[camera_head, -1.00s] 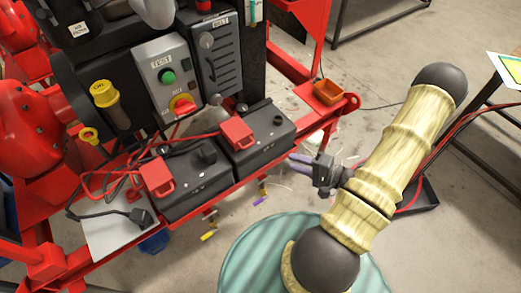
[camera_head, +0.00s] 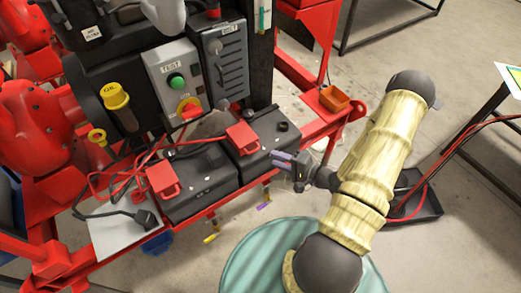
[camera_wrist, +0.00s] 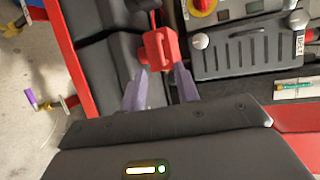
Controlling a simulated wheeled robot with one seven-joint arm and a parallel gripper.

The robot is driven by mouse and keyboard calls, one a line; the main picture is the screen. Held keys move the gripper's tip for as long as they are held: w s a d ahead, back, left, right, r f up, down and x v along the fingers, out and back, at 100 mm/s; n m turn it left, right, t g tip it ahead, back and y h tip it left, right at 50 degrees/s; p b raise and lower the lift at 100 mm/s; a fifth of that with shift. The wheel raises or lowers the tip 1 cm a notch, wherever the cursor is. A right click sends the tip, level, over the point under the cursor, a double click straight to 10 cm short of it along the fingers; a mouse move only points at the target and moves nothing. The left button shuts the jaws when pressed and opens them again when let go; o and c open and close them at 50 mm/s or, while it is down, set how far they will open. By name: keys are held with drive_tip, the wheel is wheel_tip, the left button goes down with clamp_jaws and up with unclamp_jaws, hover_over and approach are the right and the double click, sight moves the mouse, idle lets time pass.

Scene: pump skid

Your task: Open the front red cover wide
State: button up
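Two red covers sit on the black batteries of the skid: one on the right battery (camera_head: 268,140), the red cover (camera_head: 242,138), and another red cover (camera_head: 162,178) on the left battery (camera_head: 203,190). The pictures do not label which is the front one. My gripper (camera_head: 281,162) is at the right battery's near right side, pointing at it. In the wrist view a red cover (camera_wrist: 160,48), apparently the right battery's, lies just beyond and between the two fingertips of my gripper (camera_wrist: 160,73). The fingers are apart. I cannot tell whether either touches the cover.
An orange bin (camera_head: 333,98) sits on the red frame at right. A teal round surface (camera_head: 250,262) lies below my arm.

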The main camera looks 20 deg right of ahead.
drive_tip(key=p, duration=0.1)
approach(245, 139)
drive_tip(key=w+a+f, duration=0.2)
drive_tip(key=a+f, duration=0.1)
drive_tip(key=shift+s+a+f, duration=0.1)
drive_tip(key=shift+s+a, duration=0.05)
drive_tip(key=shift+a, duration=0.05)
clamp_jaws()
